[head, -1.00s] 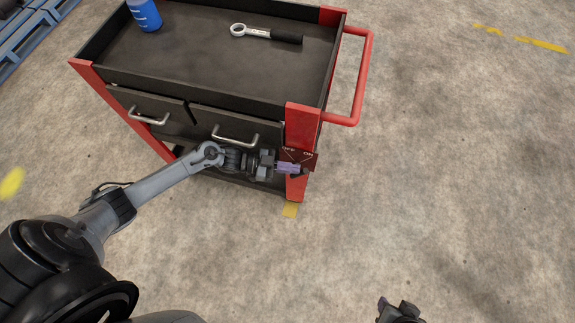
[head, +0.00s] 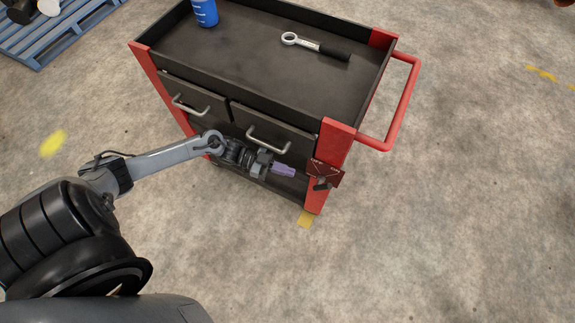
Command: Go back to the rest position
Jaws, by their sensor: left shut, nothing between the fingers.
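My left gripper (head: 285,170) is shut and empty, its purple fingers pointing right in front of the tool cart's (head: 339,140) lower front. A dark red switch plate (head: 331,171) is on the cart's front right red post. A dark switch lever (head: 322,184) shows on the plate. The purple fingertips are just left of the plate, with a small gap in the picture. The plate's lettering is too small to read. My right gripper is out of view.
The cart has two drawers with metal handles (head: 268,138) above my left gripper. A blue can (head: 206,14) and a ring wrench (head: 315,47) are on its top. A red push handle (head: 405,105) sticks out right. The floor is open at right and in front.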

